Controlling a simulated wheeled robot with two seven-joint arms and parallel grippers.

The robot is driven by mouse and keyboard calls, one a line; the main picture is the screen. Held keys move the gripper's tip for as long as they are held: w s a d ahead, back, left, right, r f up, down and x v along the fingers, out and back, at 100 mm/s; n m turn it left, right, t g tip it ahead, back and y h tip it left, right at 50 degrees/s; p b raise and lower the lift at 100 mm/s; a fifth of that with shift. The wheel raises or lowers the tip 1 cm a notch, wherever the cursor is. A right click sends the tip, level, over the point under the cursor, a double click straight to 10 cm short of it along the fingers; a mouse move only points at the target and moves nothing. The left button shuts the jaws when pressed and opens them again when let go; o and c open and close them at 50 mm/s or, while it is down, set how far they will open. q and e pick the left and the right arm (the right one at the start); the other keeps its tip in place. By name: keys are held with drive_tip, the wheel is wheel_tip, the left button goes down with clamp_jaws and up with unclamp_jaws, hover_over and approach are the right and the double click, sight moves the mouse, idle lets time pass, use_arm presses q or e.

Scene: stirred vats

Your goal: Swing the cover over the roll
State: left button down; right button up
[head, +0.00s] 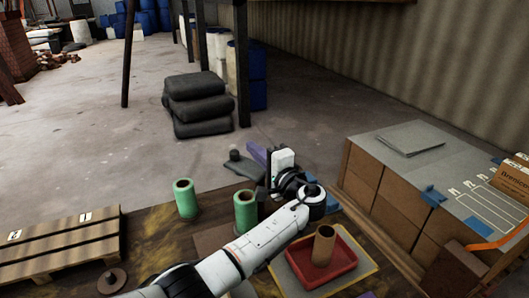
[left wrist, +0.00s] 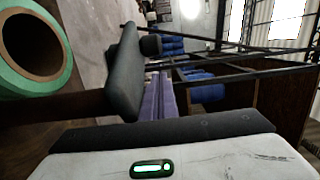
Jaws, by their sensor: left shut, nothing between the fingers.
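A dark grey rounded panel (head: 243,167), which looks like the cover, lies beyond the green rolls, with a purple bar (head: 256,153) beside it. The panel also shows in the left wrist view (left wrist: 124,72), apart from the green roll there (left wrist: 60,78). Two green rolls with brown cores stand upright, one at left (head: 186,200) and one (head: 245,212) close to my left arm, which partly hides it. My left gripper (head: 282,162) is shut and empty, just right of the purple bar. Its fingertips are hard to make out. My right gripper is not in view.
A red tray (head: 345,273) holding a brown tube (head: 324,245) is right of my left arm. A pallet (head: 60,245) lies at left. A grey-topped row of boxes (head: 375,150) stands at right. Stacked dark sacks (head: 198,105) lie on the open floor behind.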

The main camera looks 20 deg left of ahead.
sight(247, 160)
use_arm(q)
drive_tip(key=shift+s+a+r+p, duration=0.1)
drive_tip(key=shift+s+a+p, duration=0.1)
drive_tip(key=shift+s, duration=0.3)
drive_tip(key=shift+s+a+r+p, duration=0.1)
drive_tip(key=shift+s+p, duration=0.05)
drive_tip(key=shift+s, duration=0.8)
drive_tip(key=shift+f, duration=0.1)
drive_tip(key=shift+s+a, duration=0.1)
drive_tip(key=shift+a, duration=0.05)
